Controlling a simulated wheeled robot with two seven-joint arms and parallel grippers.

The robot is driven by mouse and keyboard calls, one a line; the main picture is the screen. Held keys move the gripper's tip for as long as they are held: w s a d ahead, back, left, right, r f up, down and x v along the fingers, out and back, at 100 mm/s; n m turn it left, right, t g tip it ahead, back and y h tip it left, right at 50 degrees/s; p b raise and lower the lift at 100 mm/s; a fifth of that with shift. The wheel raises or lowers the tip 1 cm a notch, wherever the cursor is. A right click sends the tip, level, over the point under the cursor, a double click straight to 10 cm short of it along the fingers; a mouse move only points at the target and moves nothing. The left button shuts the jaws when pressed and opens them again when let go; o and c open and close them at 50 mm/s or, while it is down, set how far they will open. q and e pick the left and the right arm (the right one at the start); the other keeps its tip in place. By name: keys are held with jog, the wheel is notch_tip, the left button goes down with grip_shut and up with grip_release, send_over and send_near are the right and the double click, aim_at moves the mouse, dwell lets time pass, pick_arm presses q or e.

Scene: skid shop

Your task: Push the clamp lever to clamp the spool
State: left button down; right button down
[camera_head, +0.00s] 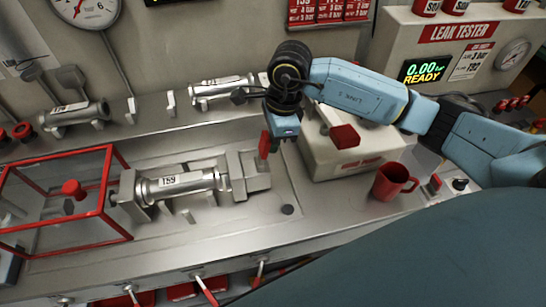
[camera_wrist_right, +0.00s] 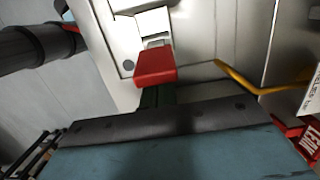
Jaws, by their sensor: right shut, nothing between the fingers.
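The spool (camera_head: 180,183), a metal cylinder with flanged ends and a "159" label, lies in a fixture on the bench. A grey clamp block (camera_head: 248,176) stands at its right end. The clamp lever's red grip (camera_head: 265,144) stands upright above that block; it also shows in the right wrist view (camera_wrist_right: 155,66), on a metal stem. My right gripper (camera_head: 284,134) is shut and empty, pointing down just right of the red grip. In the wrist view its dark fingers (camera_wrist_right: 158,97) are close to the grip; I cannot tell whether they touch. My left gripper is out of view.
A red-framed guard (camera_head: 110,195) stands left of the spool. Other spools (camera_head: 222,88) rest on the back ledge. The leak tester (camera_head: 458,33) is behind.

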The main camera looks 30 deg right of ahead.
jog(key=shift+w+a, duration=0.2)
jog(key=shift+a, duration=0.65)
jog(key=shift+d, duration=0.15)
notch_tip(320, 180, up, 8)
jog(key=d+p, duration=0.1)
jog(key=p, duration=0.2)
jog(key=shift+s+p, duration=0.2)
jog(key=shift+p, duration=0.2)
jog(key=shift+d, duration=0.1)
dwell(0.5)
